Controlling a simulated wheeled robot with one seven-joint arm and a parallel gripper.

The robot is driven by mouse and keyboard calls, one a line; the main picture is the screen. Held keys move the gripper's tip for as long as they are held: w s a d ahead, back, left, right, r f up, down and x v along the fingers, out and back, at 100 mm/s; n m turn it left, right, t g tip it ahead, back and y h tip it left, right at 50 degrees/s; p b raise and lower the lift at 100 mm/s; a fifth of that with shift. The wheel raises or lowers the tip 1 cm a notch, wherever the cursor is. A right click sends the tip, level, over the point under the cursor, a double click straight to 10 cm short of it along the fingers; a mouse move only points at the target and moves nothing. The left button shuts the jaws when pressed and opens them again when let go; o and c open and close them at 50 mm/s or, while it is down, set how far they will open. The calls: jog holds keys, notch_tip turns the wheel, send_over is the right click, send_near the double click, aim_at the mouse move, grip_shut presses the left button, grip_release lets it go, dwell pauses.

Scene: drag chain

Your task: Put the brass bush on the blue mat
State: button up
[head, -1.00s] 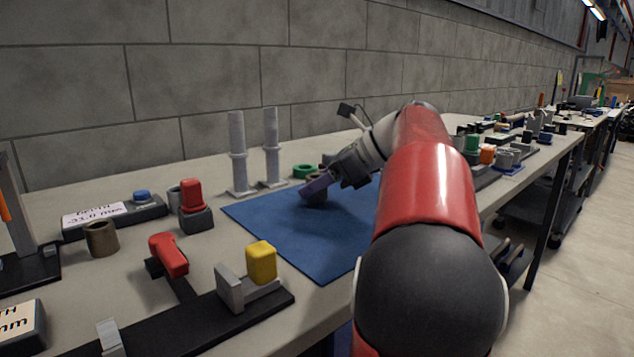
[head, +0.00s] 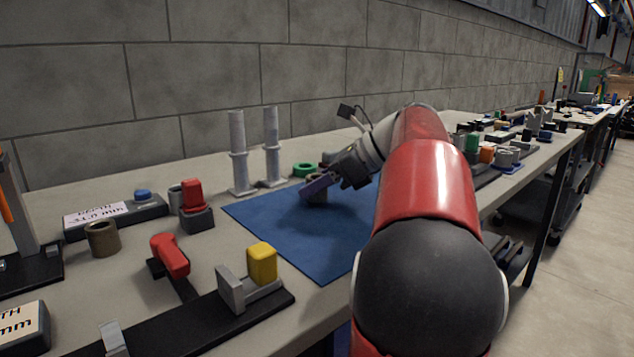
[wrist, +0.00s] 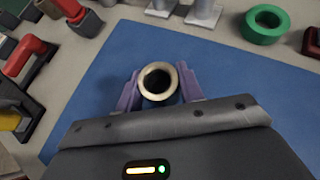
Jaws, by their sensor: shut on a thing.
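The brass bush (wrist: 158,81) is a short ring with a pale tan rim and a dark bore. In the wrist view it sits between the two purple fingers of my gripper (wrist: 159,88), which are shut on it from both sides. The blue mat (wrist: 220,82) spreads beneath and around it. In the head view my gripper (head: 318,187) is tilted down over the far part of the mat (head: 290,235). The fingers partly hide the bush there. I cannot tell whether the bush touches the mat.
Two grey posts (head: 237,155) and a green ring (head: 304,170) stand behind the mat. A brown bush (head: 102,238), a red clamp (head: 170,256) and a yellow block (head: 261,262) are at left and front. The mat's middle is clear.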

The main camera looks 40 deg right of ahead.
jog(key=shift+f, duration=0.55)
dwell(0.4)
jog(key=o, duration=1.3)
jog(key=shift+c, duration=0.2)
jog(key=p+v, duration=0.1)
jog(key=v, duration=0.6)
jog(key=shift+s+d+r, duration=0.15)
jog(key=shift+d, duration=0.05)
jog(key=shift+s, duration=0.1)
